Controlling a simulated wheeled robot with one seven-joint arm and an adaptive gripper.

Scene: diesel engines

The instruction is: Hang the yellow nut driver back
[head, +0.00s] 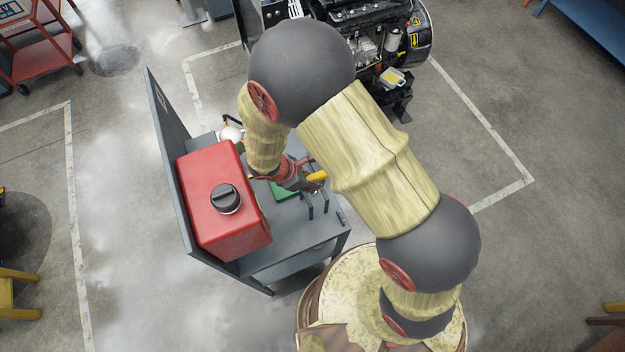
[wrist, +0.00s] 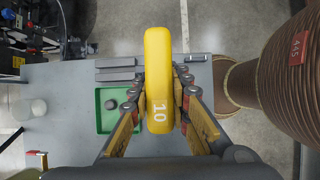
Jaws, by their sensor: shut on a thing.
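The yellow nut driver (wrist: 158,60) is between the fingers of my gripper (wrist: 159,95) in the wrist view. Its handle faces the camera and carries a white "10"; its shaft is hidden. My gripper is shut on this handle. In the head view, a small yellow end of the nut driver (head: 316,176) shows beside my gripper (head: 302,176), above the right part of the grey worktable (head: 285,238). Dark upright brackets (head: 310,206) stand on the table just below it in the picture. I cannot tell whether the driver touches them.
A large red tank (head: 232,240) with a black cap stands at the table's left. A green tray (wrist: 105,124) and a pale round container (wrist: 30,108) are on the tabletop. A grey panel (head: 167,115) rises along the left edge. An engine (head: 370,40) stands behind.

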